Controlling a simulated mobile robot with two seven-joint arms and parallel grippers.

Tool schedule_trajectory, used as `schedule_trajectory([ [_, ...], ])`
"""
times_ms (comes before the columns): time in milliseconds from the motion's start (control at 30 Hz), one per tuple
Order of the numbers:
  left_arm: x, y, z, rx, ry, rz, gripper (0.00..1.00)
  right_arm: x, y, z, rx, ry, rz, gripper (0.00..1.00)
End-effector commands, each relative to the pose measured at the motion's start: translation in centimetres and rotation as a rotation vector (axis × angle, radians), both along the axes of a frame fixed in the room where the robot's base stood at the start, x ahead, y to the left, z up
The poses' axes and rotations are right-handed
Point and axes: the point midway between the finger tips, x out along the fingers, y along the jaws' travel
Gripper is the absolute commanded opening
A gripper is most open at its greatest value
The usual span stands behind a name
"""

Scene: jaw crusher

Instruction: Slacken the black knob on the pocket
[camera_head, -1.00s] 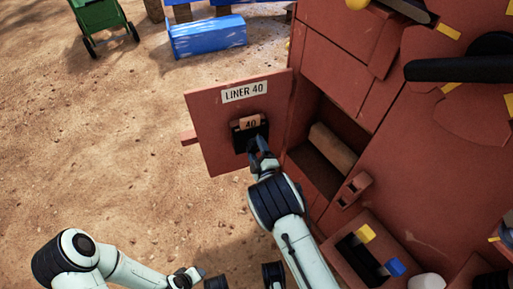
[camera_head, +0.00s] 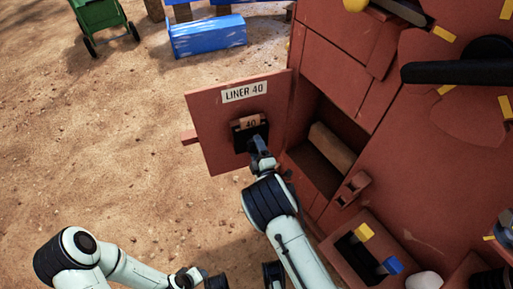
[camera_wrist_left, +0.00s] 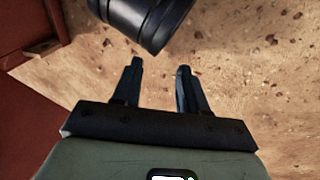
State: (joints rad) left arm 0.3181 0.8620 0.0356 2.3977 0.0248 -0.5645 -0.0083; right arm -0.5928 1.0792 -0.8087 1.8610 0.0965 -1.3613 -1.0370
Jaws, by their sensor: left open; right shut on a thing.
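A red-brown door panel (camera_head: 205,125) labelled "LINER 40" stands open from the machine. A black pocket (camera_head: 240,139) on it holds a brown tag (camera_head: 250,122) marked "40". My right gripper (camera_head: 257,148) is shut at the pocket's lower right, on what appears to be the black knob. The knob is hidden by the fingers, so its setting cannot be seen. My left gripper (camera_wrist_left: 158,80) is open and empty over the sandy ground in the left wrist view.
The crusher body (camera_head: 430,175) fills the right, with an open recess (camera_head: 318,170) beside the door. A box with a yellow tab (camera_head: 364,232) and a blue tab (camera_head: 390,266) is at lower right. A blue block (camera_head: 207,37) and green cart (camera_head: 97,15) stand far back.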

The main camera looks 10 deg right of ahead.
Motion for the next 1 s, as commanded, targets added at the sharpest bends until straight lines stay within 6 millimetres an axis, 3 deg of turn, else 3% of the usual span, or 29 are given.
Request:
schedule_trajectory([
  [33, 0.0, 0.0, 0.0, 0.0, 0.0, 0.0, 0.43, 0.0, -0.1, -0.1, 0.0, 0.003, -0.002, 0.33],
  [67, 0.0, 0.0, 0.0, 0.0, 0.0, 0.0, 0.43, 0.0, -0.1, -0.1, 0.0, 0.003, -0.002, 0.73],
  [100, 0.0, 0.0, 0.0, 0.0, 0.0, 0.0, 0.43, 0.0, -0.1, -0.1, 0.0, 0.002, -0.001, 0.84],
  [400, 0.0, 0.0, 0.0, 0.0, 0.0, 0.0, 0.43, -0.1, 0.0, 0.0, 0.001, 0.001, -0.001, 0.84],
  [533, -0.3, -0.2, 0.3, -0.004, 0.008, -0.004, 0.43, -1.1, -0.1, 0.0, 0.001, 0.002, -0.001, 0.84],
  [1000, -2.9, -1.5, 2.2, -0.038, 0.075, -0.031, 0.43, -10.9, -1.0, 0.0, 0.001, 0.006, -0.002, 0.84],
])
